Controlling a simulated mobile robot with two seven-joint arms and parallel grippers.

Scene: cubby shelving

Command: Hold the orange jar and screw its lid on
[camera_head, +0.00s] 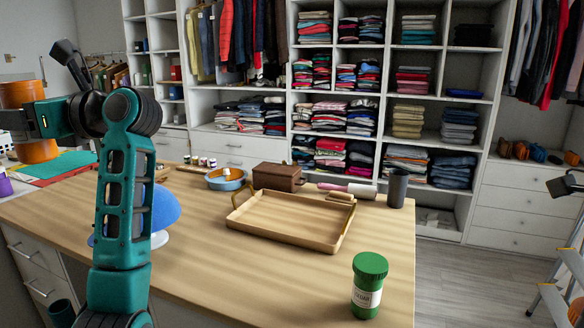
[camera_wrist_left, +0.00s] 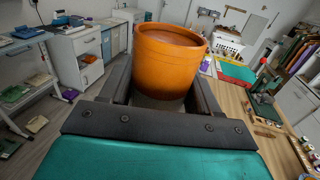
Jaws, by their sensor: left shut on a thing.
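The orange jar (camera_wrist_left: 168,62) sits upright between the two dark fingers of my left gripper (camera_wrist_left: 165,80), which is shut on it. In the head view the jar (camera_head: 17,95) is at the far left, partly cut off by the picture edge and partly covered by the teal gripper (camera_head: 52,118). Its round top shows a raised rim around a darker orange surface; I cannot tell whether that is an open mouth. I cannot make out a separate orange lid. My right gripper is not in view.
A green lidded jar (camera_head: 367,288) stands near the table's front right corner. A wooden tray (camera_head: 262,243), blue bowl (camera_head: 226,184), brown box (camera_head: 278,177) and dark cup (camera_head: 397,189) are also on the table (camera_head: 205,270). Cubby shelves (camera_head: 385,95) stand behind. A stepladder (camera_head: 565,290) is at right.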

